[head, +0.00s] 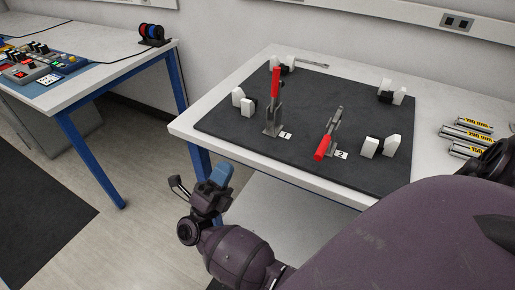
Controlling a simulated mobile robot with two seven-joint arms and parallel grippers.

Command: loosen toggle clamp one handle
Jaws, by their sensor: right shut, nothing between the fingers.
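Toggle clamp one (272,124), beside the card marked 1, stands on the dark mat on the table. Its red handle (275,83) points upright. Toggle clamp two (334,122), beside the card marked 2, stands to its right, with its red handle (322,148) slanting low toward the front. My right gripper (221,172) is in front of the table's front left edge, left of and nearer than clamp one. Its blue-padded fingers are shut and empty, apart from both clamps. My left gripper is not in view.
Labelled metal cylinders (467,136) lie at the right. Another table (105,75) with a control panel stands left. Open floor lies between the tables.

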